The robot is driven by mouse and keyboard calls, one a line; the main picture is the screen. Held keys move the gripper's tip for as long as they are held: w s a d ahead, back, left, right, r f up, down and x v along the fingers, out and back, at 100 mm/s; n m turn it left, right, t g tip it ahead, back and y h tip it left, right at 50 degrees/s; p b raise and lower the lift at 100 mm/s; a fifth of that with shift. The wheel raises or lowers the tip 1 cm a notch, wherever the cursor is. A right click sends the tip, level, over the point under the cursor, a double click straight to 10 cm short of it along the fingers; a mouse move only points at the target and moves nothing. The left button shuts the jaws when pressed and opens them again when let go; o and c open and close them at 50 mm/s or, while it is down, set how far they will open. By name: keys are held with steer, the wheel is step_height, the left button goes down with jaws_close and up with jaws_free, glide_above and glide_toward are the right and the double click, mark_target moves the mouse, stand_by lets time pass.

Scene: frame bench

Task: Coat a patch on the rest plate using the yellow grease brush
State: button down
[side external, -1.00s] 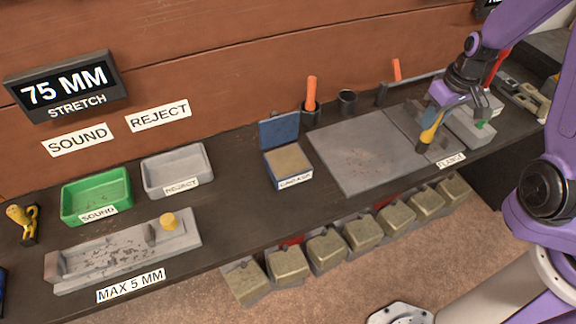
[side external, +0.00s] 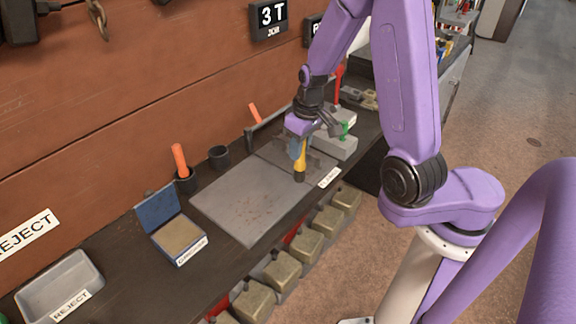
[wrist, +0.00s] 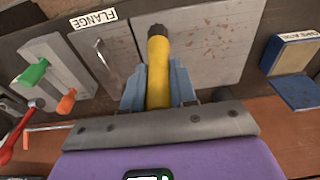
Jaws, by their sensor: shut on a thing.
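My gripper (side external: 299,148) is shut on the yellow brush (side external: 300,163), which hangs with its dark tip down. The wrist view shows the yellow brush (wrist: 158,72) between the blue fingers of my gripper (wrist: 157,88), with its dark end pointing away. The tip is over the grey plates, near the seam between the large grey plate (side external: 235,205) and a smaller grey plate (side external: 270,158). I cannot tell whether it touches. Neither plate is clearly marked as the rest plate. The large plate (wrist: 215,45) has brownish specks. No grease patch can be made out.
An open blue box (side external: 170,245) with a tan pad stands left of the plates. A holder with an orange handle (side external: 180,158) and a dark cup (side external: 219,156) stand behind. Grey blocks with a green piece (side external: 344,130) are right of my gripper. A FLANGE label (side external: 328,177) lies at the front edge.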

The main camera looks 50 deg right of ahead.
steer(key=w+a+r+y, duration=0.1)
steer(key=w+a, duration=0.3)
steer(key=a, duration=0.5)
steer(key=w+a+r+y, duration=0.1)
steer(key=w+a+y, duration=0.1)
steer(key=w+a, duration=0.5)
steer(key=w+a+r+y, duration=0.1)
steer(key=w+a, duration=0.1)
steer(key=a, duration=1)
steer(key=shift+w+d+f, duration=0.1)
steer(key=shift+d+f, duration=0.05)
steer(key=shift+f, duration=1.15)
steer(key=shift+d+f, duration=0.15)
steer(key=shift+f, duration=1.1)
steer(key=shift+f, duration=0.6)
step_height(320, 180, up, 7)
